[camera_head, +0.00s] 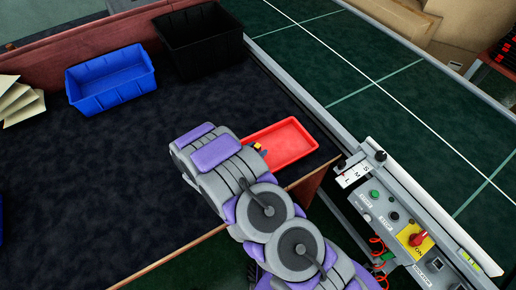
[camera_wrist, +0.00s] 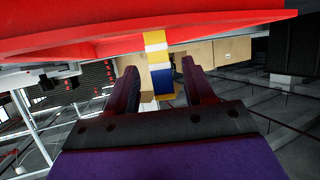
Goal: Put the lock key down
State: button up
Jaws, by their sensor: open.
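A small item banded in yellow, white and blue, which I take for the lock key (camera_wrist: 162,75), stands between my fingers in the wrist view. In the head view its yellow and blue end (camera_head: 258,147) shows at the left end of the red tray (camera_head: 302,144). The tray also fills the top of the wrist view (camera_wrist: 70,30), and the item meets its red surface there. My gripper (camera_wrist: 160,68) is open, one finger on each side of the item, with a visible gap on both sides. In the head view my arm hides the fingers.
The red tray lies on a dark table (camera_head: 110,170) near its right corner. A blue bin (camera_head: 111,80) and a black bin (camera_head: 200,40) stand at the back. A control panel (camera_head: 400,225) with a red switch (camera_head: 417,239) and a green conveyor (camera_head: 390,90) are at right.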

jog(key=p+v, duration=0.1)
jog(key=v, duration=0.9)
jog(key=shift+s+p, duration=0.15)
jog(key=shift+p, duration=0.15)
jog(key=shift+a+r, duration=0.1)
